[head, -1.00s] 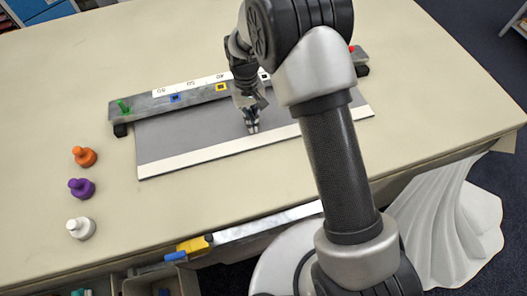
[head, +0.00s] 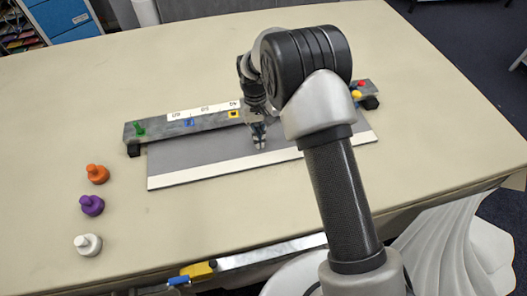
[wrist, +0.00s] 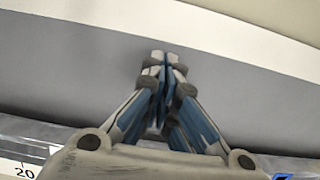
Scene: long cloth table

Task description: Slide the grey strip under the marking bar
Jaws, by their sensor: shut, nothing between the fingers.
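The grey strip (head: 180,163) lies flat on the table, with a white band along its near edge. It runs back under the marking bar (head: 160,130), a long grey bar on dark feet with a white number scale. Part of the strip is hidden beneath the bar. My gripper (head: 260,146) is shut and empty, pointing down, its tips at the strip's surface between bar and white band; contact looks likely. In the wrist view the closed fingertips (wrist: 164,56) are over the grey strip (wrist: 70,70), with the bar (wrist: 40,130) at the bottom.
Orange (head: 97,174), purple (head: 91,205) and white (head: 88,244) pegs stand left of the strip. A green peg (head: 139,128) is on the bar's left end; red (head: 361,84) and yellow (head: 356,95) ones are at its right. The table behind the bar is clear.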

